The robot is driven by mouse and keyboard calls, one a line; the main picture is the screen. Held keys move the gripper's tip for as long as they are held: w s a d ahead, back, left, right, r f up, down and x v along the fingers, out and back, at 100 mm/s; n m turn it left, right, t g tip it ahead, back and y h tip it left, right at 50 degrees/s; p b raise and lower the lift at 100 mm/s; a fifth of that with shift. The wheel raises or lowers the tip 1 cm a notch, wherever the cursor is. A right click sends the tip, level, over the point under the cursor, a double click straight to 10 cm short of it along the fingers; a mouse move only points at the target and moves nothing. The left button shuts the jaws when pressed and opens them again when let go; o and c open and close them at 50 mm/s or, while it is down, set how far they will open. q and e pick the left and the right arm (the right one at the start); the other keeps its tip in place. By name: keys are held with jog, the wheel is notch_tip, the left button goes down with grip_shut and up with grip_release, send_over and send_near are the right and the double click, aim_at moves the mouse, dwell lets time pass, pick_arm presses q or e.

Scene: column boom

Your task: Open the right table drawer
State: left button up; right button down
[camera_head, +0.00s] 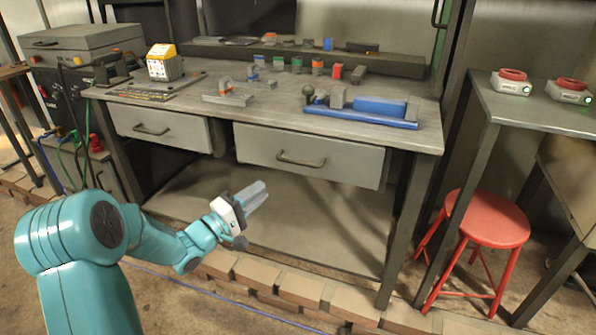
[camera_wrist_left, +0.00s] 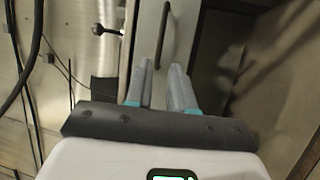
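The right table drawer (camera_head: 345,160) is a wide grey front under the workbench top, with a dark bar handle (camera_head: 300,161). It looks shut or nearly so. My left gripper (camera_head: 257,194) is in front of the bench, below and left of that handle, and apart from it. In the left wrist view a dark bar handle (camera_wrist_left: 165,35) on a grey drawer front shows beyond the fingertips. My left gripper (camera_wrist_left: 162,70) there has its two fingers spread with an empty gap between them. My right gripper is not in view.
A second drawer (camera_head: 160,127) is at the left under the workbench (camera_head: 255,105). Tools and a blue vise (camera_head: 380,107) are on top. A red stool (camera_head: 488,220) stands at the right. Bricks (camera_head: 295,287) line the floor below. The space before the drawer is clear.

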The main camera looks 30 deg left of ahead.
aim_at(297, 162)
pick_arm(q)
jog(key=b+x, duration=0.1)
jog(key=x, duration=1.3)
jog(key=shift+w+f+b, duration=0.1)
jog(key=shift+w+b, duration=0.15)
jog(key=shift+b, duration=0.15)
grip_shut()
